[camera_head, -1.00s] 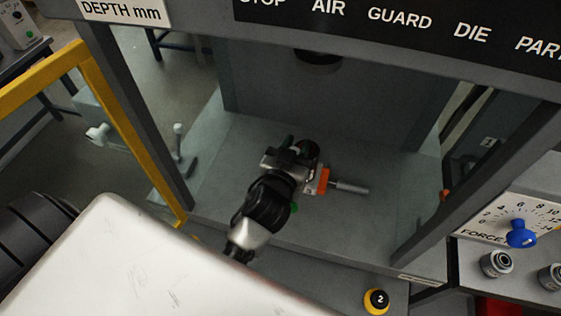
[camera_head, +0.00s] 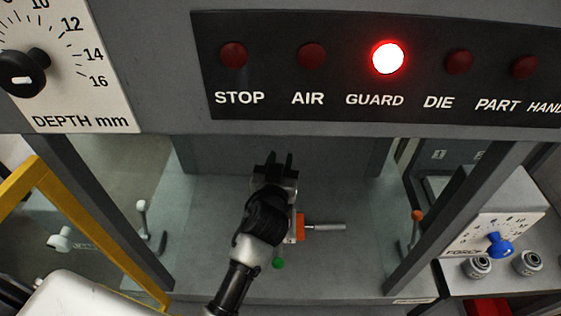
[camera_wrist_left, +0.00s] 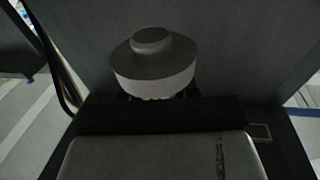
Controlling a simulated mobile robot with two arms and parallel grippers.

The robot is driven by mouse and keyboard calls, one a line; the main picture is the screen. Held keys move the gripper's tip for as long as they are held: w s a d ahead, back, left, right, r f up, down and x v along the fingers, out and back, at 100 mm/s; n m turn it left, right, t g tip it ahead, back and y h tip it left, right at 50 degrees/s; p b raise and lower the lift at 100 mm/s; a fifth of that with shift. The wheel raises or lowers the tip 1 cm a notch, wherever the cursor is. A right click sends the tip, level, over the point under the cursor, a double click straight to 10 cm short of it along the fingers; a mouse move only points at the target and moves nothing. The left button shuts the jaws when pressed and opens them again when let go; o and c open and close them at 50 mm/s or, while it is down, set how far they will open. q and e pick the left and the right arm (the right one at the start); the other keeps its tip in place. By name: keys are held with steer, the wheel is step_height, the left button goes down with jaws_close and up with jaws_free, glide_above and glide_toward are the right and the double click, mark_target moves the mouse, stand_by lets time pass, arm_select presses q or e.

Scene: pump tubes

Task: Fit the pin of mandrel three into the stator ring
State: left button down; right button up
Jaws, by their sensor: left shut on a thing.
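My left gripper (camera_head: 277,163) is above the press bed, in front of its back panel, fingers toward the panel. The held thing is hard to make out in the head view. An orange block (camera_head: 300,228) with a silver rod pointing right sits on the bed, partly behind my arm. I cannot make out the stator ring; my arm may hide it. My right gripper is not in view.
Grey posts (camera_head: 455,215) flank the bed, and a panel with a lit red GUARD lamp (camera_head: 388,58) hangs above. A lever with an orange knob (camera_head: 416,216) stands at right. Metal round parts (camera_head: 478,267) sit on the right shelf. The bed's right part is clear.

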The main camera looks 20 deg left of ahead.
arm_select(q)
step_height(320, 180, down, 3)
steer(key=b, duration=0.2)
steer(key=shift+f+b, duration=0.1)
steer(key=shift+b, duration=0.3)
step_height(320, 180, down, 2)
steer(key=shift+f+b, duration=0.1)
steer(key=shift+b, duration=0.95)
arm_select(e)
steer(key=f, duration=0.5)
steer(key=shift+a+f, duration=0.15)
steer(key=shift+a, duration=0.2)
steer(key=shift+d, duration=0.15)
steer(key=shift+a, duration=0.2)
arm_select(q)
steer(key=shift+d+f+b, duration=0.1)
steer(key=shift+f+b, duration=0.6)
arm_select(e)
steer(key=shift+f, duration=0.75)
arm_select(q)
steer(key=shift+r, duration=0.2)
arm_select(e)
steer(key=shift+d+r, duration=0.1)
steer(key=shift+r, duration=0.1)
